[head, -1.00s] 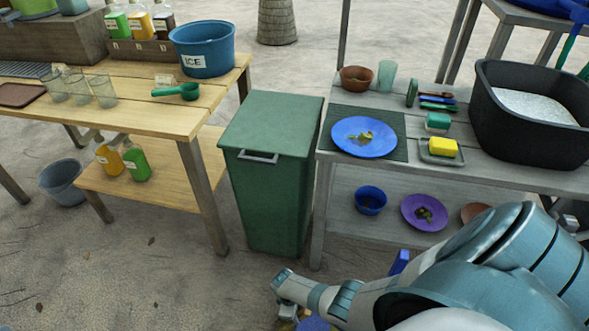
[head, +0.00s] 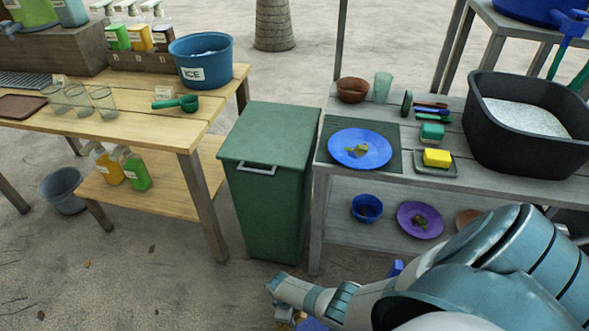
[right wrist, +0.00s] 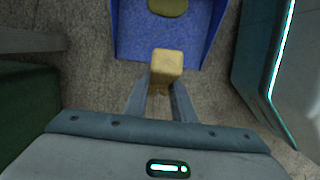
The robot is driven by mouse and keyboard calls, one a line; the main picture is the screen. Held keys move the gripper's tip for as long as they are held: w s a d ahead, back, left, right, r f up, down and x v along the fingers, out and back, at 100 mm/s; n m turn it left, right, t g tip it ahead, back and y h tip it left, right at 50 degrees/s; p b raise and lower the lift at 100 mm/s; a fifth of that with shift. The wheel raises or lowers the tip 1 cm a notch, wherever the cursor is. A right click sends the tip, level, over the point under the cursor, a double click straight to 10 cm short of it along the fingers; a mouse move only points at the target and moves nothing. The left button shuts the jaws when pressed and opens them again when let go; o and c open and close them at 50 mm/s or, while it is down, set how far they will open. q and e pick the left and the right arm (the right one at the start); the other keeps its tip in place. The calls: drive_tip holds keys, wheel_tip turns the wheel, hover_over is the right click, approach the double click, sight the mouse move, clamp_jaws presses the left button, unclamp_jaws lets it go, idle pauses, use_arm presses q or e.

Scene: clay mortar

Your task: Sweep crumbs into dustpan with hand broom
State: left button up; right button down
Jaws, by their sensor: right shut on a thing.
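My right gripper (head: 285,314) is low at the bottom of the head view, in front of the green bin. In the right wrist view its two fingers (right wrist: 163,88) are shut on a tan block-shaped piece (right wrist: 166,64), which looks like the end of the hand broom's handle. The broom's bristles are hidden. A blue dustpan (right wrist: 135,38) lies on the ground just beyond the held piece, with raised side walls. An olive-yellow lump (right wrist: 168,6) shows on it at the top edge. Only a bit of blue (head: 313,324) shows beside the gripper in the head view. My left gripper is out of view.
A green lidded bin (head: 265,190) stands between a wooden table (head: 150,125) and a grey shelf table (head: 455,180). Plates with food scraps, a blue bowl and a black tub (head: 480,130) are on the grey table. Sandy ground is open at left front.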

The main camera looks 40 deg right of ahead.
drive_tip(key=w+a+r+p, duration=0.3)
drive_tip(key=w+r+p, duration=0.1)
drive_tip(key=r, duration=0.3)
drive_tip(key=shift+a, duration=0.15)
drive_tip(key=shift+w+r, duration=0.15)
drive_tip(key=shift+w, duration=0.05)
idle(1.0)
